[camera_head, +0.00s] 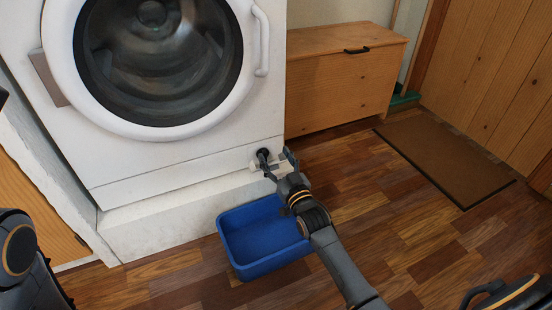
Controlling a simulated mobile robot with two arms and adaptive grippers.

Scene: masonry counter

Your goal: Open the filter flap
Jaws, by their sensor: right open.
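The white front-loading washing machine (190,155) stands at the left, with its round door shut. At the lower right corner of its front is a small white filter flap (257,167), partly hidden by my right gripper. Whether the flap is ajar or closed is hard to tell at this size. My right gripper (275,164) is open, with its fingers at the flap; I cannot tell if they touch it. Part of my left arm shows at the lower left edge, but its gripper is out of view.
A blue plastic tub (238,259) sits on the wooden floor in front of the machine, below my right wrist. A wooden cabinet (340,90) stands right of the machine. A brown mat (445,155) lies by the plank door. Floor between tub and mat is clear.

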